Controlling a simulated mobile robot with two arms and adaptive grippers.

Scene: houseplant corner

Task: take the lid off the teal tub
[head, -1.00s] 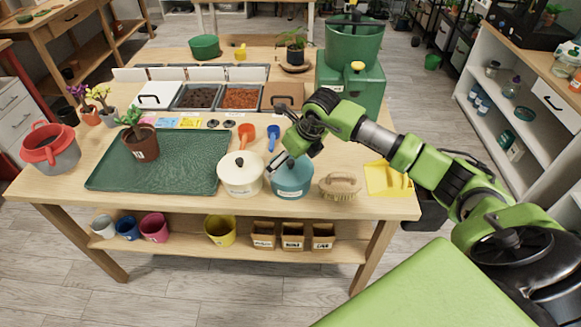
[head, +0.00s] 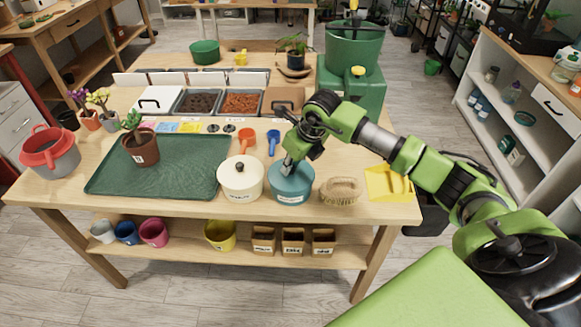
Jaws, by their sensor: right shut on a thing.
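The teal tub (head: 291,190) stands on the wooden table near its front edge, with its teal lid (head: 303,172) on top. My right gripper (head: 288,168) comes down from above and is shut at the middle of the lid, where the knob is hidden by the fingers. The lid looks seated on the tub; I see no gap between them. My left gripper is not in view.
A cream lidded tub (head: 240,180) stands close on the left of the teal tub, and a brush (head: 341,191) lies close on its right. A green tray (head: 165,170) and a yellow dustpan (head: 388,184) lie farther out. Scoops (head: 273,142) lie behind.

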